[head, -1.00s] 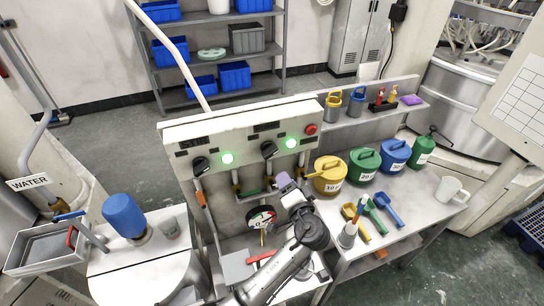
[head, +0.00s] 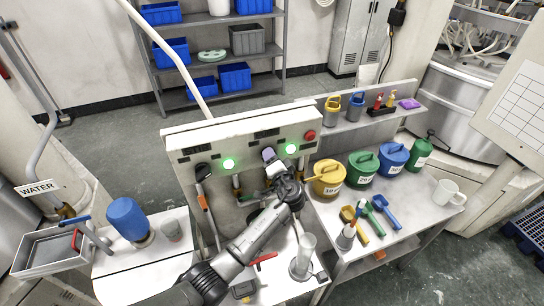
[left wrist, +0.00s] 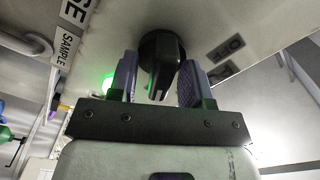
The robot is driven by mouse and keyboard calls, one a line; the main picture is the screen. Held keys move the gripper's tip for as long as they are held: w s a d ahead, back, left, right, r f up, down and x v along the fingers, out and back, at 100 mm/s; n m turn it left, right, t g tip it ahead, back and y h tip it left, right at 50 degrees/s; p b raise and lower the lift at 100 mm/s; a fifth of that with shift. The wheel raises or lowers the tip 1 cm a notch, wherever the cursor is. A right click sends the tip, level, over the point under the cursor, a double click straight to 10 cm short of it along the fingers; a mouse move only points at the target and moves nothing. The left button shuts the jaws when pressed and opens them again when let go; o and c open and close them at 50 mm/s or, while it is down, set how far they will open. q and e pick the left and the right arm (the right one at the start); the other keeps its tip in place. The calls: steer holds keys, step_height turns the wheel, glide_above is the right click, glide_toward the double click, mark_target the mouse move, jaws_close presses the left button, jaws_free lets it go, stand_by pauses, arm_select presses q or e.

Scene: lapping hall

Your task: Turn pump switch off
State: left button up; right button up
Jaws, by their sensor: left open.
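A pale control panel (head: 226,152) carries two black rotary switches. The left switch (head: 202,172) is in plain view; the right one is mostly hidden behind my gripper in the head view. Its black knob (left wrist: 160,62) shows in the left wrist view, between my two finger pads. Which switch is labelled for the pump is not readable. Green lamps (head: 229,164) and (head: 291,149) are lit. My left gripper (head: 269,155) is open at the right switch, its fingers (left wrist: 156,80) on either side of the knob; contact cannot be told. My right gripper is not in view.
A red button (head: 310,135) sits at the panel's right end. Yellow (head: 328,180), green (head: 362,168) and blue (head: 394,156) cans stand on the right bench. A clear cylinder (head: 303,258) stands near my forearm. A blue bottle (head: 128,218) stands at left.

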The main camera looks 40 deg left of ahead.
arm_select(q)
steer(key=shift+a, duration=0.1)
jaws_close()
steer(key=shift+f+b, duration=0.15)
steer(key=shift+b, duration=0.25)
steer(key=n+b, duration=1)
steer(key=b, duration=1)
steer(key=shift+s+n, duration=0.1)
steer(key=shift+n, duration=0.2)
steer(key=shift+a+r+n+b, duration=0.1)
steer(key=shift+r+n+b, duration=0.15)
steer(key=shift+n+b, duration=0.7)
steer(key=shift+r, duration=0.1)
jaws_free()
steer(key=shift+s, duration=0.1)
